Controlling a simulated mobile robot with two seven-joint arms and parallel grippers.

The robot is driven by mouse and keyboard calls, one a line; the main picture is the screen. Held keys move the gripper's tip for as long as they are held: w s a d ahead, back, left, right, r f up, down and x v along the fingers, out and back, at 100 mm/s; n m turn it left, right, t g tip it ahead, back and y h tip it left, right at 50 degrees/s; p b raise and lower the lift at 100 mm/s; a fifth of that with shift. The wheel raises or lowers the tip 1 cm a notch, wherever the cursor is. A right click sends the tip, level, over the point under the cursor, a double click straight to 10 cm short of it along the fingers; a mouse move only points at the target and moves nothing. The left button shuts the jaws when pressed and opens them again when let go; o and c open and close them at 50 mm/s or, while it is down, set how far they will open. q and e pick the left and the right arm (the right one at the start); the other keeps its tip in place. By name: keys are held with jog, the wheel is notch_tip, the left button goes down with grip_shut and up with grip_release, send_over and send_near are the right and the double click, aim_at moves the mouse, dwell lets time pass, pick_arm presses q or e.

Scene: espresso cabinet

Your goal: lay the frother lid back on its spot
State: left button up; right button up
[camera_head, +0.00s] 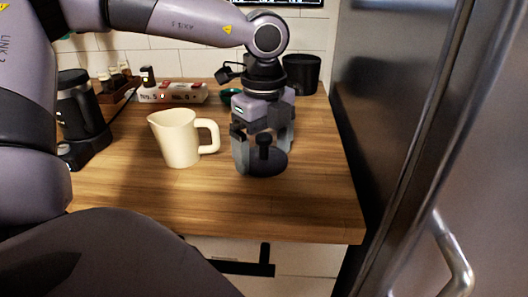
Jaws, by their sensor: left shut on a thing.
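The frother lid (268,163) is a dark round disc with an upright knob. It is at or just above the wooden counter, right of the cream pitcher; I cannot tell whether it touches the wood. My left gripper (264,150) points down over it and is shut on its knob, with one finger on each side. A black frother (82,117) stands at the left of the counter, partly hidden by my arm. My right gripper is not in view.
A cream pitcher (178,138) stands left of the gripper, its handle towards it. Behind are a red and white box (172,93), a dark green dish (231,96) and a black container (302,74). A steel fridge (440,130) bounds the right. The front counter is clear.

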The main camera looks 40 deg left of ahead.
aim_at(264, 136)
pick_arm(q)
jog(key=shift+f, duration=0.45)
jog(key=shift+f, duration=0.1)
jog(key=o, duration=0.8)
jog(key=shift+r, duration=0.5)
notch_tip(264, 136, up, 11)
jog(key=shift+r+p, duration=0.2)
jog(key=shift+p, duration=0.4)
